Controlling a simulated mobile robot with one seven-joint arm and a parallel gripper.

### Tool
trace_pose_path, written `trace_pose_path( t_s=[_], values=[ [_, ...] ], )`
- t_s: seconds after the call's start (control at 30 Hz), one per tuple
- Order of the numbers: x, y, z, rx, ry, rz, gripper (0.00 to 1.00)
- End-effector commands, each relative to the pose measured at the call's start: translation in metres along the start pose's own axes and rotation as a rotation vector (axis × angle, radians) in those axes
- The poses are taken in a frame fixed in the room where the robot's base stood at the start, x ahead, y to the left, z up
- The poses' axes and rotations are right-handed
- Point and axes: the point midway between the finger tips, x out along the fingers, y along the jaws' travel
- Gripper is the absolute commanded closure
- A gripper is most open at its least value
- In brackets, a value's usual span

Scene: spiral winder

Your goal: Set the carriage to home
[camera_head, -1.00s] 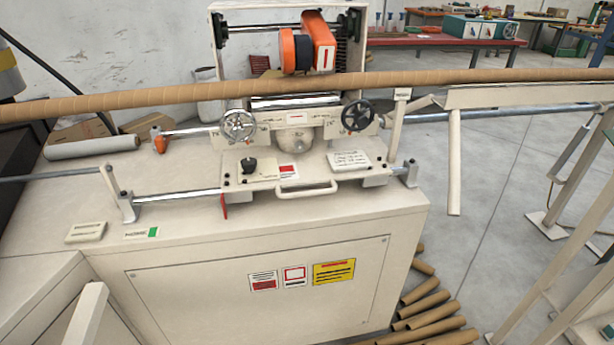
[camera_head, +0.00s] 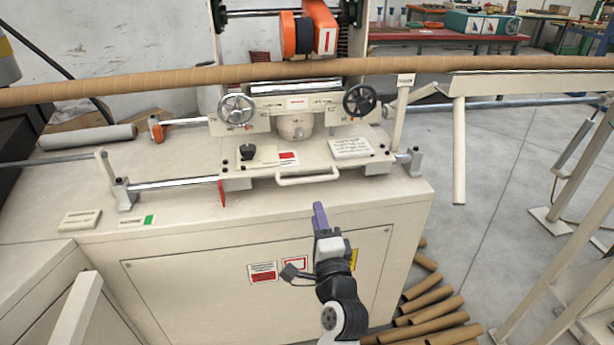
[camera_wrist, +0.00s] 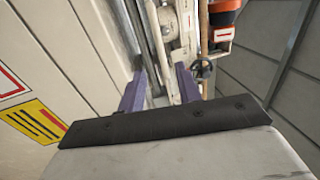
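The cream carriage (camera_head: 262,172) sits on the chrome guide rail (camera_head: 170,184) of the winder, at the rail's right end near the grey end block (camera_head: 414,157). Its bar handle (camera_head: 308,180) sticks out at the front, and a red pointer (camera_head: 222,194) hangs at its left.
A long cardboard tube (camera_head: 200,86) crosses above the carriage. Two handwheels (camera_head: 237,108) stand behind the handle. The bench front panel (camera_head: 190,280) is close to my arm. Several loose tubes (camera_head: 430,310) lie on the floor at right. The rail left of the carriage is clear.

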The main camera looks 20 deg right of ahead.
Motion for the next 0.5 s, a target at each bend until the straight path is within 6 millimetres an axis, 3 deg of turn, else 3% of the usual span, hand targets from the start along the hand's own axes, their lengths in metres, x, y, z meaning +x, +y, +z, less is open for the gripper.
trace_pose_path(
  t_s=[0.17, 0.5],
  values=[
    [0.019, -0.002, -0.001, 0.006, -0.001, 0.000, 0.66],
    [0.091, -0.003, 0.000, 0.002, -0.001, -0.001, 0.66]
  ],
)
